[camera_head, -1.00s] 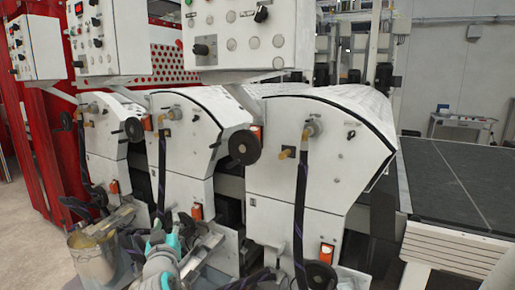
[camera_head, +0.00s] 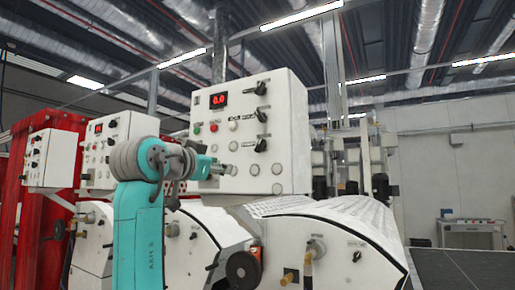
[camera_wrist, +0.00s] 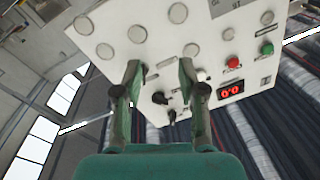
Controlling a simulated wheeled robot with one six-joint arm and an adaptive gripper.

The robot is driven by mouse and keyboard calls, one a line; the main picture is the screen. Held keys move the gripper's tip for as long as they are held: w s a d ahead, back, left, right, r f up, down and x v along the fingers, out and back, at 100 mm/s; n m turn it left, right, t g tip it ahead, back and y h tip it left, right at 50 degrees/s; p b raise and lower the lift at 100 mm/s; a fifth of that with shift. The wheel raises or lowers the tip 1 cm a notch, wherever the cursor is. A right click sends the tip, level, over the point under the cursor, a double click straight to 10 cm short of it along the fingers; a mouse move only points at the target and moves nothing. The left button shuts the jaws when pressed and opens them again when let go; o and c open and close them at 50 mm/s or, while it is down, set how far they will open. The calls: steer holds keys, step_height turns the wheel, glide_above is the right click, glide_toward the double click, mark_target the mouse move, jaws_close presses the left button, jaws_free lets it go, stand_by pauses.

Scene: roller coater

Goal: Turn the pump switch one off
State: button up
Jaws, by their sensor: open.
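A white control box (camera_head: 250,135) stands at the middle of the head view, with several black rotary switches down its right side, among them an upper one (camera_head: 260,88) and a lower one (camera_head: 261,145). Which is pump switch one cannot be read. My gripper (camera_head: 229,168) is in front of the lower left of the box face. In the wrist view my gripper (camera_wrist: 160,68) is open, with nothing gripped between its fingers. Two black switches show beyond the fingers, one (camera_wrist: 160,98) and another (camera_wrist: 172,117). Whether a finger touches the panel cannot be told.
The box has a red display (camera_head: 217,100) reading 0.0, a red button (camera_wrist: 232,62), a green button (camera_wrist: 267,48) and several pale round caps. Similar boxes (camera_head: 105,145) stand to the left. White machine housings (camera_head: 335,235) lie below.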

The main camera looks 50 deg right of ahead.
mark_target(258, 145)
steer(key=s+r+m+g, duration=0.2)
steer(key=s+r, duration=0.4)
steer(key=d, duration=0.3)
steer(key=w+d, duration=0.1)
steer(key=d, duration=0.3)
steer(key=w+d, duration=0.1)
steer(key=d, duration=0.3)
steer(key=shift+r, duration=0.1)
steer(key=shift+c, duration=0.3)
jaws_close()
